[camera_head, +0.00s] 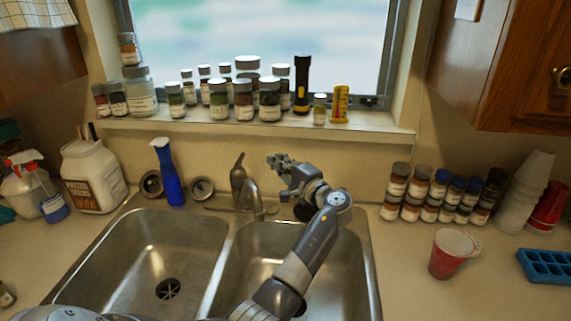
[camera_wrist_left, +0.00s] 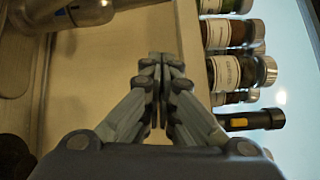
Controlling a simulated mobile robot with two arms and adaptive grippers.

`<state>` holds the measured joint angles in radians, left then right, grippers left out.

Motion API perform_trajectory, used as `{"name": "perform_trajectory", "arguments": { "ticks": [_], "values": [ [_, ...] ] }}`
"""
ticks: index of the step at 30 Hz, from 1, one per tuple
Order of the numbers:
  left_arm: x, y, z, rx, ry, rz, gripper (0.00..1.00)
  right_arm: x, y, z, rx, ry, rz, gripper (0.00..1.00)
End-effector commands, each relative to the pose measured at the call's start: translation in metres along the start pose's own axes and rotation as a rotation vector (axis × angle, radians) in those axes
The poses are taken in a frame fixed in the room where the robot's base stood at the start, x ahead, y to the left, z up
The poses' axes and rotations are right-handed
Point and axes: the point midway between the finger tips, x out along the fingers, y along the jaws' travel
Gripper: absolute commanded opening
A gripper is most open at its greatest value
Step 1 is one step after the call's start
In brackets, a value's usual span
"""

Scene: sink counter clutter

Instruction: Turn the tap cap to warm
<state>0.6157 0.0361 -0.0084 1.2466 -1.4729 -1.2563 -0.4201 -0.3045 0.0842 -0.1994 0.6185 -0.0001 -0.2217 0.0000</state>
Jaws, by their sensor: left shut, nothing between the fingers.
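The grey metal tap (camera_head: 255,203) stands behind the divider of the double sink, with its handle or cap (camera_head: 238,172) raised at its top. In the left wrist view, part of the metal tap (camera_wrist_left: 95,12) with a small blue mark shows at the upper left. My left gripper (camera_head: 280,161) is just right of the tap cap, near the wall below the window sill. Its fingertips (camera_wrist_left: 162,62) are shut together and empty, apart from the tap. My right gripper is not in view.
The double sink (camera_head: 212,232) lies below. Jars, a black torch (camera_head: 302,85) and a yellow container (camera_head: 340,104) line the window sill. Spice jars (camera_head: 411,194) and a red cup (camera_head: 449,256) stand on the right counter.

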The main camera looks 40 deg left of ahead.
Motion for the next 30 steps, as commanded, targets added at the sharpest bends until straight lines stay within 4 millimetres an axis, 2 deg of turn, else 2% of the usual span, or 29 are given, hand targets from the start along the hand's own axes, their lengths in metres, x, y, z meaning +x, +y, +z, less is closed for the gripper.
{"name": "perform_trajectory", "arguments": {
  "ticks": [1, 4, 9, 15, 30],
  "values": [
    [0.013, -0.004, 0.002, 0.004, -0.003, 0.0, 0.0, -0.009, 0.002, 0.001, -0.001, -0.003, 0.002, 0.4],
    [0.034, -0.004, 0.001, 0.003, -0.002, 0.001, 0.0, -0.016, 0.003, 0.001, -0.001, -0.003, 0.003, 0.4],
    [0.036, -0.003, 0.025, 0.001, 0.0, 0.002, 0.0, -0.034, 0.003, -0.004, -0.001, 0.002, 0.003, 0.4],
    [0.039, 0.0, 0.037, 0.001, 0.0, 0.001, 0.0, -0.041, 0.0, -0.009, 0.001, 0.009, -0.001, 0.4],
    [0.04, 0.003, 0.039, -0.001, 0.0, 0.001, 0.0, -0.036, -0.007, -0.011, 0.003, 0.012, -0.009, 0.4]
  ]
}}
